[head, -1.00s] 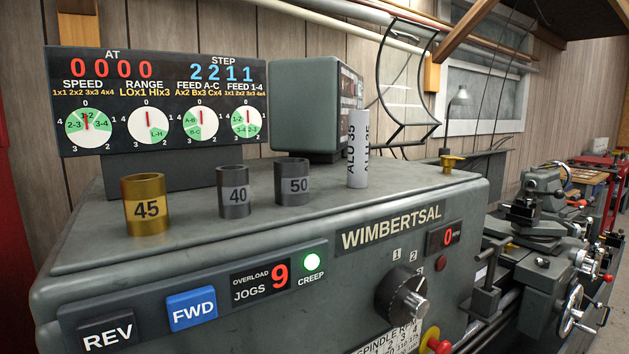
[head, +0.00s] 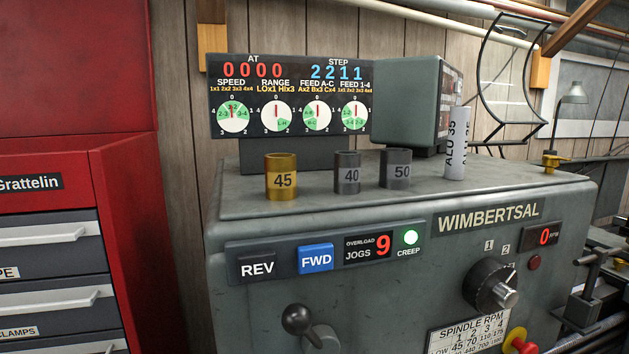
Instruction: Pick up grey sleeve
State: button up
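Two dark grey sleeves stand upright on top of the lathe headstock. One grey sleeve (head: 347,176) is marked 40, and a slightly larger grey sleeve (head: 396,170) marked 50 stands to its right. A brass-coloured sleeve (head: 281,180) marked 45 stands to the left of the 40 sleeve, with a gap between. A tall, pale grey cylinder (head: 455,150) marked ALU 35 stands upright at the right. My gripper is not in view.
The display panel (head: 290,98) and a grey-green box (head: 408,100) stand behind the sleeves. The headstock top (head: 330,203) is bare in front of them. Buttons and a black lever knob (head: 297,319) are on the front. A red drawer cabinet (head: 122,200) is at the left.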

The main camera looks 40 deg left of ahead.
aim_at(395, 164)
jog(key=u, duration=1.95)
jog(key=k, duration=0.6)
jog(key=z, duration=0.05)
jog(key=i, duration=0.6)
jog(key=z, duration=0.1)
